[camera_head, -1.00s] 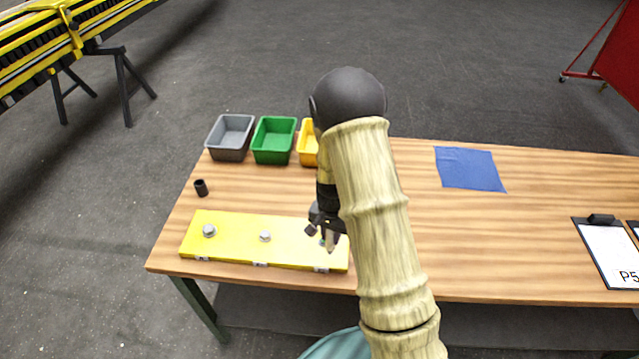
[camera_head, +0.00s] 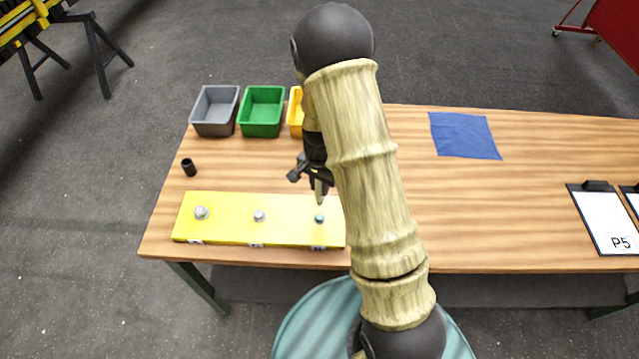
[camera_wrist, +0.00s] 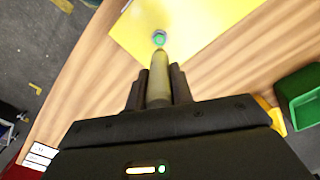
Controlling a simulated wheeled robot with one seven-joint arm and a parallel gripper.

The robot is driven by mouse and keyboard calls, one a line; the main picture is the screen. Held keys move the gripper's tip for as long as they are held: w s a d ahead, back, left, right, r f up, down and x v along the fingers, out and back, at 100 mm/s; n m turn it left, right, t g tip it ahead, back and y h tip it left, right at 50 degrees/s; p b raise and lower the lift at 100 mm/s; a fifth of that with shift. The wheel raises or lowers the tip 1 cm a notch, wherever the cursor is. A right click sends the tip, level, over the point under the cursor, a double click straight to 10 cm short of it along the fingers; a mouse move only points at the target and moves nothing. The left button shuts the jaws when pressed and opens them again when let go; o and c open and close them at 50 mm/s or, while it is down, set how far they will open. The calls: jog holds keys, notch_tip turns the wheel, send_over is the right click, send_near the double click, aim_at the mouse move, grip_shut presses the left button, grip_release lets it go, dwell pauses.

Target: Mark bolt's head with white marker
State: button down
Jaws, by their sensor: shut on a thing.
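A yellow plate (camera_head: 228,222) lies near the front left of the table, with three bolts along it. The left bolt (camera_head: 201,212) and middle bolt (camera_head: 259,215) look silver-grey. The right bolt (camera_head: 320,218) has a greenish-teal head; in the wrist view its head (camera_wrist: 159,38) shows a green centre with a paler rim. My gripper (camera_head: 310,178) is above and behind the right bolt. It is shut on a pale, pointed marker (camera_wrist: 160,78), whose tip points toward that bolt. In the head view the marker (camera_head: 320,192) appears just above the bolt, apart from it.
Grey (camera_head: 214,111), green (camera_head: 262,111) and yellow (camera_head: 295,112) bins stand at the table's back left. A small black cylinder (camera_head: 188,167) is at the left. A blue cloth (camera_head: 465,135) and a clipboard (camera_head: 606,220) lie to the right, with bare wood between.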

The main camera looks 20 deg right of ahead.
aim_at(320, 198)
jog(key=shift+f+b, duration=1.7)
jog(key=shift+f, duration=0.65)
jog(key=shift+f+b, duration=0.5)
jog(key=shift+f, duration=0.2)
jog(key=shift+r, duration=0.1)
jog(key=shift+r+p, duration=2.35)
jog(key=shift+r, duration=0.6)
